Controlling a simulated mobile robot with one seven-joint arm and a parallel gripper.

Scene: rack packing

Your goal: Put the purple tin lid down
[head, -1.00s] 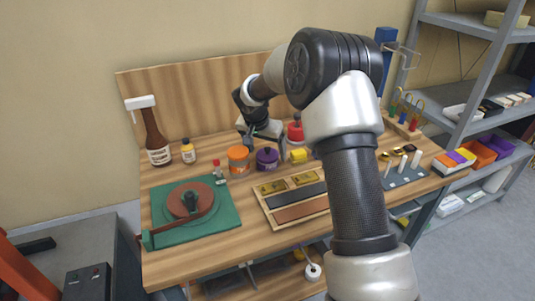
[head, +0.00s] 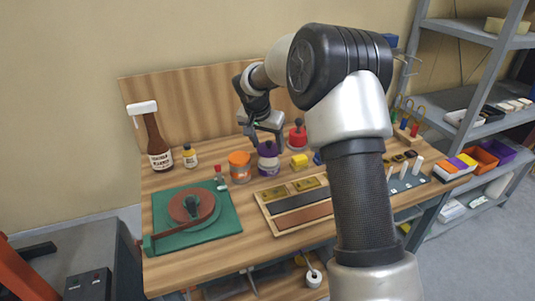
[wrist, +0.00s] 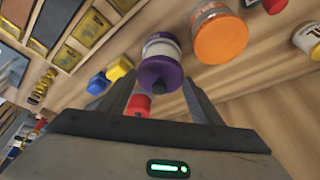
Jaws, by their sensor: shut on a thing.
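The purple tin lid (head: 268,148) has a dark knob and is at the fingers of my gripper (head: 266,140). In the wrist view the lid (wrist: 161,72) shows between the two fingers, and my gripper is shut on it. The tin (head: 268,166) with a pale band stands on the bench directly under the lid. The tin (wrist: 160,46) also shows behind the lid in the wrist view. I cannot tell whether lid and tin touch.
An orange tin (head: 240,167) stands close on the left, with a small red-topped bottle (head: 220,178) beyond it. A yellow block (head: 299,161) and a red container (head: 297,137) are on the right. A wooden tray (head: 294,205) lies in front. My arm hides part of the bench.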

